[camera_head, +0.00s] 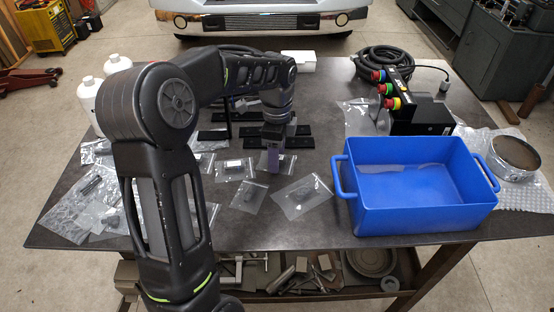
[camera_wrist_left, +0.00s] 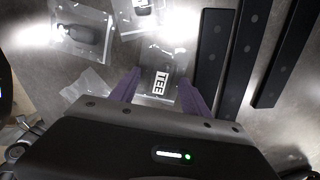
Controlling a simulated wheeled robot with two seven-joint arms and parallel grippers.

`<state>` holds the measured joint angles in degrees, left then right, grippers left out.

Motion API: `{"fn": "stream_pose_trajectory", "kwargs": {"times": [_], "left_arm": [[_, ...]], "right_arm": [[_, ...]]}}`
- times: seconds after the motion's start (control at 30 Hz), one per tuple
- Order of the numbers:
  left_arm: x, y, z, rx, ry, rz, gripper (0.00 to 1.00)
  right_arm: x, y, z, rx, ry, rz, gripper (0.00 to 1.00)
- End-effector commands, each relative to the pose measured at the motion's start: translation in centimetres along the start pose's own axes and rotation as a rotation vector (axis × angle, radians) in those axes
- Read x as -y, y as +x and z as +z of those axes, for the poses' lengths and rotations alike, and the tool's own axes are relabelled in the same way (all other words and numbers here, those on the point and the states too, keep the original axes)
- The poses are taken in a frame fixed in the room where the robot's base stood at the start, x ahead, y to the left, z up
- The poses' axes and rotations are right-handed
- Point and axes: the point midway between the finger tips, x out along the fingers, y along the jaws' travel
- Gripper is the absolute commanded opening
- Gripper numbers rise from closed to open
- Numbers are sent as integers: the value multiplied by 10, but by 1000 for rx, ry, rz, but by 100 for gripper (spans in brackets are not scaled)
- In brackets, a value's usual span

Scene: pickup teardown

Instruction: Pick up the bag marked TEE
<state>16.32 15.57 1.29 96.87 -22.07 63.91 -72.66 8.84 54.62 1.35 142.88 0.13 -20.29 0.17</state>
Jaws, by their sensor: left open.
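The clear bag marked TEE (camera_wrist_left: 159,68) lies flat on the dark table in the left wrist view, its white label between my left gripper's purple fingers. My left gripper (camera_wrist_left: 159,80) is open, with one finger on each side of the label and nothing clamped. In the head view my left gripper (camera_head: 273,166) points down over the middle of the table, and I cannot make out the TEE bag around it. Whether the fingertips touch the bag or the table is unclear. My right gripper is not in view.
Other clear bags (camera_head: 302,195) lie close by at the front. Black bars (camera_head: 298,142) lie right beside the TEE bag, to its right in the left wrist view (camera_wrist_left: 214,50). A blue bin (camera_head: 425,215) stands at the right; white bottles (camera_head: 88,92) stand at the left.

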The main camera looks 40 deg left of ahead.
Motion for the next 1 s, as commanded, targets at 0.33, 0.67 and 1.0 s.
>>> {"fn": "stream_pose_trajectory", "kwargs": {"times": [0.33, 0.67, 1.0], "left_arm": [[0, 0, 0, 0, 0, 0, 48], [0, 0, 0, 0, 0, 0, 21], [0, 0, 0, 0, 0, 0, 0]], "right_arm": [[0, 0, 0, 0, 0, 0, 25], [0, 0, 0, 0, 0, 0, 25], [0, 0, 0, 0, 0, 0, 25]]}}
